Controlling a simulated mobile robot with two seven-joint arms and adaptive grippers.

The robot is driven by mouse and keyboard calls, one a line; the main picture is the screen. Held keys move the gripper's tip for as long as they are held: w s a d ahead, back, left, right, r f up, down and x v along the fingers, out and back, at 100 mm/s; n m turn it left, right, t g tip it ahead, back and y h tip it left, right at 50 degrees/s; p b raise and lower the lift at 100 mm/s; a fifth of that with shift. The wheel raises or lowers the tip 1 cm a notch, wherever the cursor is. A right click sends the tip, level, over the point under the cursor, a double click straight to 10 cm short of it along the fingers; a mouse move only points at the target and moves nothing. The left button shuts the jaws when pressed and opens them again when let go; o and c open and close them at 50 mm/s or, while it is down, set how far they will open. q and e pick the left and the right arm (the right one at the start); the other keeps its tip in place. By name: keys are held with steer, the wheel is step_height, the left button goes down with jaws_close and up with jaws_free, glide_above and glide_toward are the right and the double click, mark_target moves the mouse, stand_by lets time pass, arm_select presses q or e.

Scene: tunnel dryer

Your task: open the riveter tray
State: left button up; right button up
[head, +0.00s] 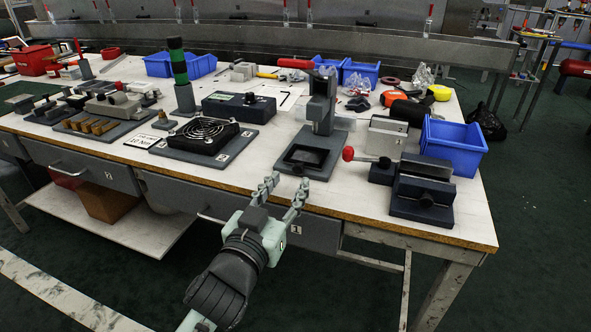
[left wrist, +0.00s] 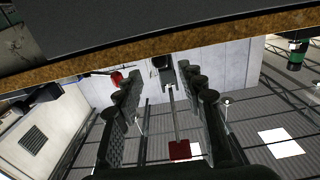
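The riveter (head: 320,112) stands near the front edge of the table, with a grey upright body and a red lever handle. Its dark tray (head: 307,157) lies low at the front of the grey base, facing me. I cannot tell whether the tray is pulled out at all. My left gripper (head: 287,183) is open and empty at the table's front edge, just in front of and below the riveter base, apart from the tray. In the left wrist view its two dark fingers (left wrist: 165,95) stand wide apart with nothing between them. My right gripper is not in view.
Right of the riveter are a red-knobbed clamp fixture (head: 420,190) and a blue bin (head: 452,147). Left of it is a fan (head: 205,137) on a grey plate. The table's brown edge also crosses the left wrist view (left wrist: 150,48). Drawers (head: 312,232) sit below the tabletop.

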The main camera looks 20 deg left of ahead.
mark_target(297, 170)
arm_select(q)
steer(key=shift+w+d, duration=0.1)
steer(key=shift+w, duration=2)
jaws_close()
